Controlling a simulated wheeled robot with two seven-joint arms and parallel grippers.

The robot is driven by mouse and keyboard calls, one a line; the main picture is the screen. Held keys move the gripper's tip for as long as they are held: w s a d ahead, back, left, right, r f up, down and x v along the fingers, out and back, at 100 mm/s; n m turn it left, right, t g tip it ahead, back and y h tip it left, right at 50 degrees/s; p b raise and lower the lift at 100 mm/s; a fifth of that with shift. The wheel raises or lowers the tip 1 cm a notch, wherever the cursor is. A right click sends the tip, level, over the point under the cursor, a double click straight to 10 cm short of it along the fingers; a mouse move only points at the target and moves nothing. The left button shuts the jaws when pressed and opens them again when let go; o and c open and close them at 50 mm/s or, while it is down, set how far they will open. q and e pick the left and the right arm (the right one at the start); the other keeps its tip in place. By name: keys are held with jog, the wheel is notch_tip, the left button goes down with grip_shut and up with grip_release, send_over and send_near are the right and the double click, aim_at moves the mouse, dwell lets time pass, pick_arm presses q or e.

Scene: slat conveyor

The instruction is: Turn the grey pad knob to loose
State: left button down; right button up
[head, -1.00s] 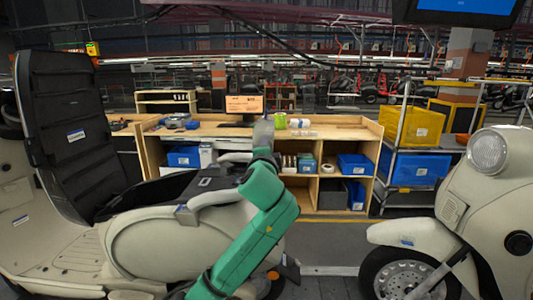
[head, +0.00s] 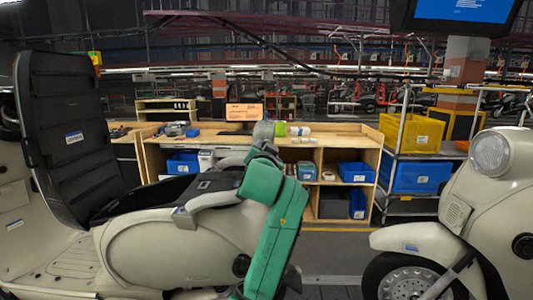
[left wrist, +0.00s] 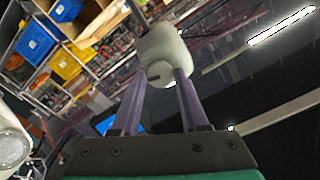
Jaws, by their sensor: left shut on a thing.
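In the left wrist view, my left gripper (left wrist: 160,76) has its two purple fingers on either side of a pale grey, rounded knob-like piece (left wrist: 164,48). The piece has a small dark slot on its near face, and a thin dark stalk shows behind it. I cannot tell from the picture what it is fixed to or which way it is turned. My right gripper is not in view.
The cream scooter (head: 150,245) with its black seat raised (head: 65,125) fills the left. Another cream scooter (head: 465,215) stands at the right, with a gap of floor between. Behind are a wooden bench (head: 345,133) and a rack with yellow (head: 410,132) and blue bins (head: 420,175).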

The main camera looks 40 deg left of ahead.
pick_arm(q)
jog(key=shift+n, duration=1.2)
jog(key=shift+c, duration=2.1)
grip_release()
jog(key=shift+b, duration=0.3)
jog(key=b+v, duration=0.4)
jog(key=v, duration=1)
jog(key=shift+s+d, duration=0.15)
jog(key=shift+s, duration=0.1)
